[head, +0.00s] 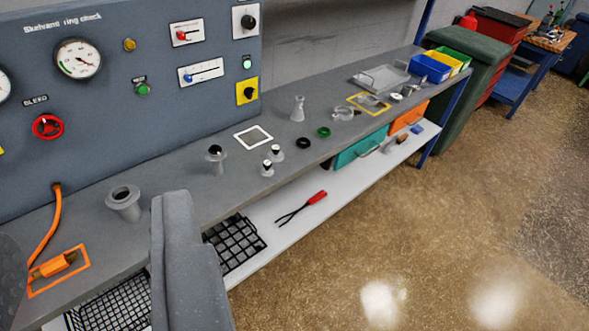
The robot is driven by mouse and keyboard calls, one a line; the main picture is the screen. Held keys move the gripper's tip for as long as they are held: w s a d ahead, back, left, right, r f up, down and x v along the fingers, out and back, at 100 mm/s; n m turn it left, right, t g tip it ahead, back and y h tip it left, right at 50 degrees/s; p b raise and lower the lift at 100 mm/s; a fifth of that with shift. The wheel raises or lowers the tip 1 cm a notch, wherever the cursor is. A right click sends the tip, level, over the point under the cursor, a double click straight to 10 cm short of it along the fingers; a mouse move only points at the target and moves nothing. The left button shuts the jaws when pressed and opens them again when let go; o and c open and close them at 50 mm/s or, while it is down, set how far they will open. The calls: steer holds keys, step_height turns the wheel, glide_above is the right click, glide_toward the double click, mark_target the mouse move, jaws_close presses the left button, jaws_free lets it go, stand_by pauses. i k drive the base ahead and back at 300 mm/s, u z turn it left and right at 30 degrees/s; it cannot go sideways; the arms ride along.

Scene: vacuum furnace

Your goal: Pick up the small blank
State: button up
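I cannot tell for sure which part is the small blank. Candidates are a pale disc (396,97) and a disc-like part (407,90) at the far end of the grey bench, too small to make out. Two small light fittings with dark tops, a rear one (277,153) and a front one (267,168), stand mid-bench. My gripper (95,275) is in the near foreground, its parts spread apart at the lower left with nothing seen held between them. It is well short of these parts and hides some of the near bench.
A large flanged port (123,199) and a smaller one (215,157) stand up from the bench. Black (303,143) and green (323,132) rings lie beyond. A control panel (110,105) rises behind. Blue (431,68) and yellow bins stand far right. The floor is open at right.

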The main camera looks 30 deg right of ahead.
mark_target(267, 171)
steer(key=z, duration=0.1)
steer(key=i, duration=1)
steer(key=u, duration=0.05)
